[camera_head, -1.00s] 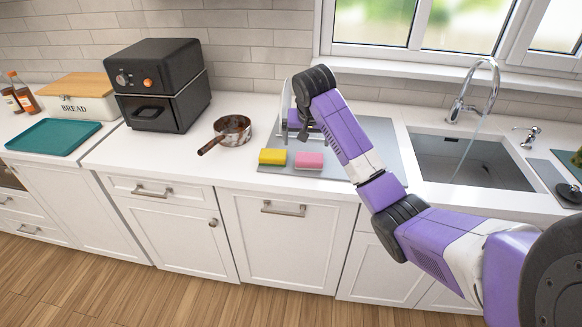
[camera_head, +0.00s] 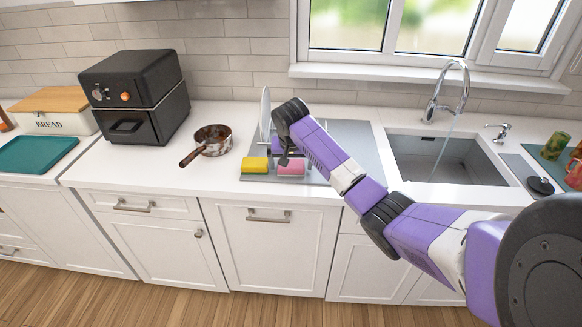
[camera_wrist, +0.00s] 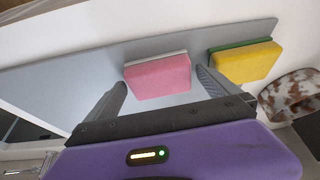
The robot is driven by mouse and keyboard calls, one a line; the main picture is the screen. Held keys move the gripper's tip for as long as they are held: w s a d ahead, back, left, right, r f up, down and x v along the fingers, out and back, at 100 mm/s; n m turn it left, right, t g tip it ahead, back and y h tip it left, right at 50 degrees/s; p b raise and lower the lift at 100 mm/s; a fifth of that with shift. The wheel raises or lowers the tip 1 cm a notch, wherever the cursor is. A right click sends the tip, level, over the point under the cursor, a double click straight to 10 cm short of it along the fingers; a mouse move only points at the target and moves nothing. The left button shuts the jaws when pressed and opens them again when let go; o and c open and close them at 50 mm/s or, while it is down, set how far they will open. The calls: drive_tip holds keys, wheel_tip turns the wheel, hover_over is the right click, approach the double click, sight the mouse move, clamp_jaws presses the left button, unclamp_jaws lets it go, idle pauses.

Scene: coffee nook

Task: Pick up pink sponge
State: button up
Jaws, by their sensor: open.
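The pink sponge (camera_head: 291,168) lies on the grey mat (camera_head: 362,150) near the counter's front edge. In the wrist view the pink sponge (camera_wrist: 159,77) shows a pale layer along one long side. My gripper (camera_wrist: 162,78) is open, with one finger on each side of the pink sponge in that view. Whether the fingers touch it or stand above it I cannot tell. In the head view my gripper (camera_head: 287,160) is just over the sponge and partly covers it.
A yellow sponge (camera_head: 255,165) lies just left of the pink one, close to one finger. A dish rack with a plate (camera_head: 265,115) stands behind. A rusty pan (camera_head: 212,140) is to the left, the sink (camera_head: 450,162) to the right.

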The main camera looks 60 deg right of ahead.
sight(291, 165)
drive_tip(key=c, duration=1.2)
drive_tip(key=shift+c, duration=0.2)
wheel_tip(291, 165, up, 20)
